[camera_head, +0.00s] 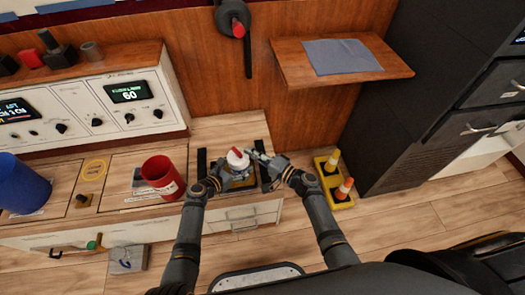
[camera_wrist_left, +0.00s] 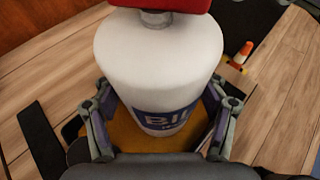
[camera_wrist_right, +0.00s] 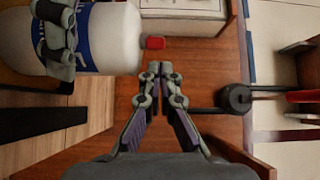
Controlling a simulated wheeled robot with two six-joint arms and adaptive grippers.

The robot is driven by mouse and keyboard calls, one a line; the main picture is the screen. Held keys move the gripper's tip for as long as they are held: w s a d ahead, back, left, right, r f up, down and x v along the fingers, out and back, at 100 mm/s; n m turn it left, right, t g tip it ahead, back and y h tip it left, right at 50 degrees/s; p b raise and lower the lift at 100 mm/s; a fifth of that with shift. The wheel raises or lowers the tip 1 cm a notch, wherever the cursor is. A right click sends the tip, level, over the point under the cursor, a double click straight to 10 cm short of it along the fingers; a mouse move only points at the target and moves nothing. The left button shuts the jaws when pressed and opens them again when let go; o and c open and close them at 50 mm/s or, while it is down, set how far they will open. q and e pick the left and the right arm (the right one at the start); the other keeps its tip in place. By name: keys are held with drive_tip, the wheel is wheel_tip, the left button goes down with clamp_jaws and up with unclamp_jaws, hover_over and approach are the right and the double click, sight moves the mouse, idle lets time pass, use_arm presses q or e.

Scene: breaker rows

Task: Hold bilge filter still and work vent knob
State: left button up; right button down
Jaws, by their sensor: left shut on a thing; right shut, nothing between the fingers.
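The bilge filter is a white canister with a blue label; it stands upright on the counter in the head view (camera_head: 240,163) and fills the middle of the left wrist view (camera_wrist_left: 158,50). Its red vent knob sits on top in the left wrist view (camera_wrist_left: 160,5) and shows in the right wrist view (camera_wrist_right: 152,43). My left gripper (camera_wrist_left: 160,100) is shut on the canister, one finger on each side. My right gripper (camera_wrist_right: 160,70) is shut and empty, its tips beside the knob and apart from it in the right wrist view.
A red cup (camera_head: 160,172) and a blue cup (camera_head: 22,185) stand to the left on the counter. A wooden shelf (camera_head: 292,68) with a grey cloth (camera_head: 340,57) is behind on the right. A yellow rack with small cones (camera_head: 328,163) stands right of the counter.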

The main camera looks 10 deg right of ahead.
drive_tip(key=shift+s+a, duration=0.25)
drive_tip(key=shift+a, duration=0.2)
drive_tip(key=shift+s+a, duration=0.45)
drive_tip(key=shift+a, duration=0.05)
